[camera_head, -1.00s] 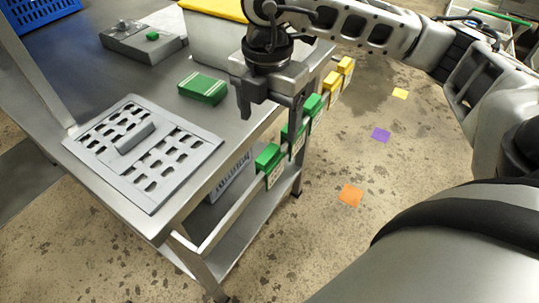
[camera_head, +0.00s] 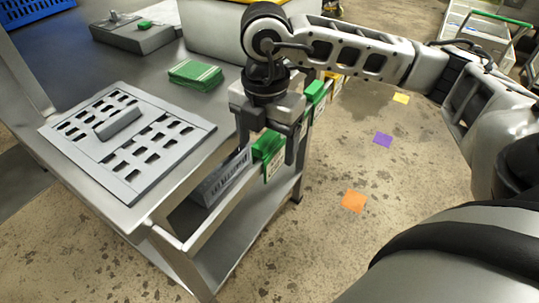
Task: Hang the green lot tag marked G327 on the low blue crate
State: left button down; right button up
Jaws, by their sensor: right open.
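My right gripper (camera_head: 267,152) is open, pointing down over the table's right edge. Its fingers stand on either side of the nearest green tag (camera_head: 268,147), which hangs on the edge rail. Another green tag (camera_head: 315,92) hangs farther along the rail, with yellow ones (camera_head: 336,80) beyond it. The gripper hides part of the row. The tag markings are too small to read, so I cannot tell which is G327. A blue crate (camera_head: 30,12) is partly in view at the top left. My left gripper is not in view.
On the steel table lie a grey slotted plate (camera_head: 75,151) with a handle, a green stack (camera_head: 195,75) and a grey box (camera_head: 135,38). A grey bin (camera_head: 222,180) with lettering sits below the tabletop. Floor right of the table is open, with flat coloured squares (camera_head: 354,201).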

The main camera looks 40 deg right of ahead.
jog(key=c, duration=1.2)
jog(key=shift+r, duration=0.15)
jog(key=shift+w+r+p, duration=0.1)
jog(key=shift+r+p, duration=0.6)
jog(key=shift+r, duration=0.2)
jog(key=shift+r+p, duration=1)
jog(key=shift+r, duration=0.3)
jog(key=s+d+r, duration=0.1)
jog(key=s+d, duration=0.1)
jog(key=s, duration=0.4)
jog(key=shift+s+d+r, duration=0.3)
jog(key=shift+s+r, duration=0.05)
jog(key=shift+r, duration=0.05)
jog(key=shift+n, duration=0.3)
